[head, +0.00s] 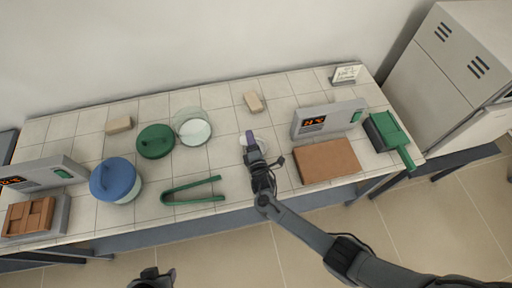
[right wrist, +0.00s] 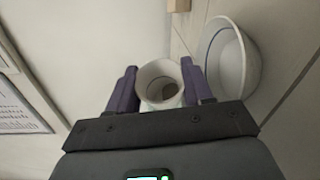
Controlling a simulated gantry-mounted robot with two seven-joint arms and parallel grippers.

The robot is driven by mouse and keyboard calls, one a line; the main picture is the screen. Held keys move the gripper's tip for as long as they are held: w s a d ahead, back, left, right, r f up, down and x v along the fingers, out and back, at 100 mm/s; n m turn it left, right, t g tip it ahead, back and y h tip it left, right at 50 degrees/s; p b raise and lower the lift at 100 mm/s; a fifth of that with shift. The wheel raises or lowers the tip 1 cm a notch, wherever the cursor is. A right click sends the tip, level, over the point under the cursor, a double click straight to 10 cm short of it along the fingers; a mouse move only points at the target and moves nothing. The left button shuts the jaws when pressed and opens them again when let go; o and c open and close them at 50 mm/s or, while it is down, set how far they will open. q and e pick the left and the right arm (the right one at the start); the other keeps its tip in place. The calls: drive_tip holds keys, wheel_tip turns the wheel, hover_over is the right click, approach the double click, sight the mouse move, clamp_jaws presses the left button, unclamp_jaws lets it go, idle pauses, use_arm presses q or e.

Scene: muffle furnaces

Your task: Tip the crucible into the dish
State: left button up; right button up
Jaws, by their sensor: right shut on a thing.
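My right gripper (head: 250,137) is over the tiled bench. In the right wrist view its purple fingers (right wrist: 160,88) are shut on a small white crucible (right wrist: 161,80), whose open mouth faces the camera. A white round dish (right wrist: 230,60) is just right of the crucible in that view, apart from it. In the head view the dish (head: 262,142) is partly hidden by my right gripper, and I cannot make out the crucible there. My left gripper (head: 152,277) is at the bottom edge, off the bench; its jaws are unclear.
Green tongs (head: 192,198) lie left of my right arm. A glass vessel (head: 195,130), a green lid (head: 155,141) and a blue-lidded jar (head: 115,180) stand further left. A furnace unit (head: 335,118), a brown slab (head: 327,161) and a green dustpan (head: 390,138) are to the right.

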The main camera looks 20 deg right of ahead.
idle(0.3)
drive_tip(key=shift+d+m+b, duration=0.1)
drive_tip(key=shift+m+b, duration=0.4)
drive_tip(key=shift+s+t, duration=0.1)
drive_tip(key=shift+t, duration=0.2)
drive_tip(key=shift+r, duration=0.1)
drive_tip(key=shift+m, duration=0.3)
drive_tip(key=shift+d+m+b, duration=0.1)
drive_tip(key=shift+m+b, duration=0.2)
drive_tip(key=shift+b, duration=0.2)
drive_tip(key=shift+m+t, duration=0.3)
